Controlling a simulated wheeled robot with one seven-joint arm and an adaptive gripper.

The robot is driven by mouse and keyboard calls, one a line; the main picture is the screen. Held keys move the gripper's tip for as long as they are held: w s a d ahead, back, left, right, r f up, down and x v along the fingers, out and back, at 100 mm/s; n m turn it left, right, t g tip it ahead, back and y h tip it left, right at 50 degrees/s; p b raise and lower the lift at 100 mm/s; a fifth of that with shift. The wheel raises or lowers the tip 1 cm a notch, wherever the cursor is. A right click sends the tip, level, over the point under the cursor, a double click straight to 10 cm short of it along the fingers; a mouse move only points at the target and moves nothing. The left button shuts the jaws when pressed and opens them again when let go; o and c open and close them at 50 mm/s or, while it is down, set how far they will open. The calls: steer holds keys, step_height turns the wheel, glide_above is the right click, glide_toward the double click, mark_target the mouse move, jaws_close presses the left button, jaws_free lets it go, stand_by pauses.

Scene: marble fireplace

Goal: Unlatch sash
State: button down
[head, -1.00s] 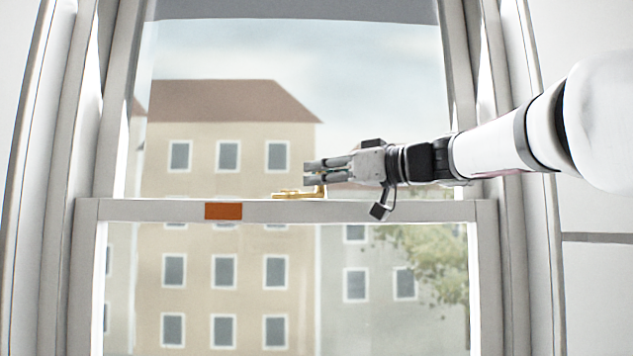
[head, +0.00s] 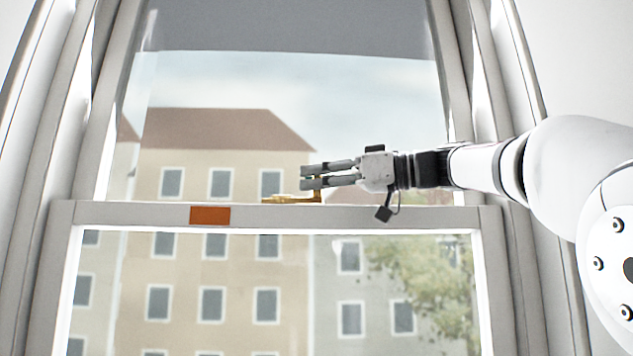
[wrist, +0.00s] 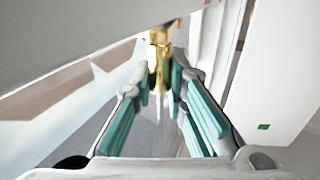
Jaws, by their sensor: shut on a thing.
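The window sash's meeting rail (head: 130,214) runs across the middle of the head view. A brass latch (head: 290,199) sits on top of this rail, near its centre. My gripper (head: 302,177) reaches in from the right, its fingers at the right end of the latch. In the wrist view the brass latch (wrist: 160,60) shows between the two teal-padded fingers (wrist: 165,88), which are shut on it. The part of the latch between the fingers is partly hidden in the head view.
An orange patch (head: 210,215) is on the rail left of the latch. A grey blind (head: 290,28) covers the top of the window. White window frames stand on both sides. The space left of my gripper above the rail is clear.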

steer(key=c, duration=1.6)
jaws_free()
steer(key=shift+o, duration=0.2)
steer(key=shift+d, duration=0.1)
steer(key=v, duration=1.2)
steer(key=s+a+f+m+h, duration=0.1)
steer(key=s+f+m+h, duration=0.25)
steer(key=f, duration=0.45)
steer(key=s+a+f+m+g+h, duration=0.1)
steer(key=s+f+m+h, duration=0.2)
steer(key=f, duration=0.4)
steer(key=s+a+f+m+h, duration=0.1)
steer(key=s+f+m+h, duration=0.2)
steer(key=f, duration=0.5)
steer(key=s+d+f+m+g+h, duration=0.1)
steer(key=s+d+f+m+h, duration=0.1)
steer(key=s+f, duration=0.7)
steer(key=s+d+f+m+h, duration=0.2)
steer(key=s+d+f+h, duration=0.3)
steer(key=f, duration=0.9)
steer(key=s, duration=0.3)
steer(key=shift+s+d+f+g, duration=0.15)
steer(key=shift+s+f+g, duration=0.25)
